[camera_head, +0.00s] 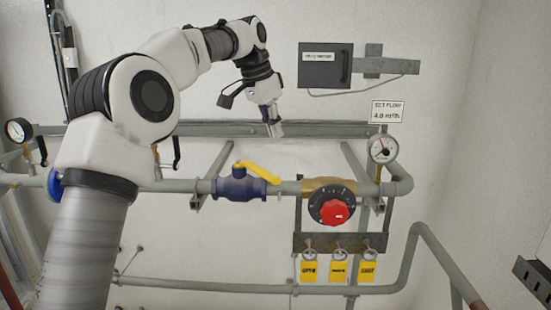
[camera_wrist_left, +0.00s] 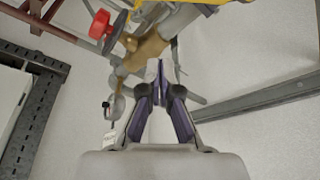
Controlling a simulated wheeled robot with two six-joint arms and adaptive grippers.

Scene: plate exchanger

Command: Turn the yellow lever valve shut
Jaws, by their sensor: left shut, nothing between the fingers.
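The yellow lever (camera_head: 258,173) sits on top of the dark blue valve body (camera_head: 238,190) on the horizontal grey pipe. It slants down to the right from its pivot. In the left wrist view part of the yellow lever (camera_wrist_left: 180,5) shows at the top edge. My left gripper (camera_head: 273,128) is above and slightly right of the lever in the head view, apart from it, pointing down. Its fingers (camera_wrist_left: 160,72) are shut with nothing between them. My right gripper is not in view.
Right of the valve are a brass valve with a red knob (camera_head: 335,212), a pressure gauge (camera_head: 382,149) and a set-flow sign (camera_head: 387,111). Yellow tags (camera_head: 339,271) hang below. A dark box (camera_head: 325,66) is on the wall above. A grey rail (camera_head: 330,129) runs behind my gripper.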

